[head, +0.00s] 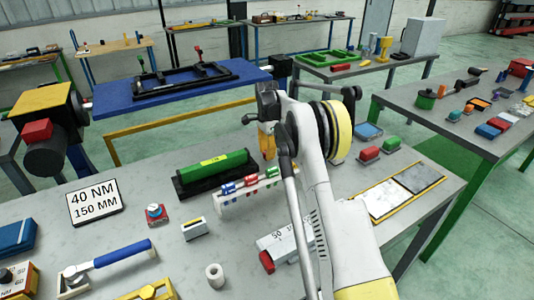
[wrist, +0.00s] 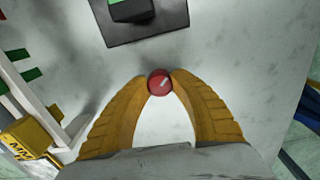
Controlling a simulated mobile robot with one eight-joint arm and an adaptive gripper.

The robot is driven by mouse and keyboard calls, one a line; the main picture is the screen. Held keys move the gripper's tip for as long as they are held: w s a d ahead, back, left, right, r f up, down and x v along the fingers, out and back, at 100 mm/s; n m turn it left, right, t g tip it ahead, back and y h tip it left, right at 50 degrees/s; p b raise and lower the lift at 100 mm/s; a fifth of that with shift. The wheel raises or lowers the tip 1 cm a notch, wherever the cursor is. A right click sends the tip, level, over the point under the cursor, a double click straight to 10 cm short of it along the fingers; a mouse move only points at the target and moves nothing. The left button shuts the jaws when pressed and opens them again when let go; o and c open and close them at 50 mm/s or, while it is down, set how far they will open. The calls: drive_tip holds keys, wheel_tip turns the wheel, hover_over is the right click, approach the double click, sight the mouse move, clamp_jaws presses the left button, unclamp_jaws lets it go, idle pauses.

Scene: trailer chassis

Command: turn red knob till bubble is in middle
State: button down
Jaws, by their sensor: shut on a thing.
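The red knob (wrist: 160,82) is round with a pale line on top; it sits between my gripper's two yellow fingertips (wrist: 160,78) in the wrist view, which touch it from both sides. In the head view my gripper (head: 268,155) points down just right of the green level, and I cannot make out the knob there. The green level (head: 230,169) lies on a black base (head: 190,192) and has a small yellow-green vial (head: 213,160) on top. The bubble is too small to tell. One end of the level and base (wrist: 120,32) shows in the wrist view.
A white rack with coloured clips (head: 250,183) stands close in front of the level. Red and green blocks (head: 380,148) and a framed pair of plates (head: 400,188) lie to the right. Bare grey tabletop surrounds the knob.

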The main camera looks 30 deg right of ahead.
drive_tip(key=n+p, duration=0.2)
drive_tip(key=n, duration=0.2)
drive_tip(key=shift+r, duration=0.1)
drive_tip(key=n+p, duration=0.1)
drive_tip(key=n, duration=0.3)
drive_tip(key=shift+n, duration=0.4)
drive_tip(key=n, duration=0.4)
drive_tip(key=shift+n+p, duration=0.3)
drive_tip(key=shift+p, duration=0.1)
drive_tip(key=shift+n, duration=1.9)
drive_tip(key=c, duration=1.1)
unclamp_jaws()
drive_tip(key=shift+o, duration=0.2)
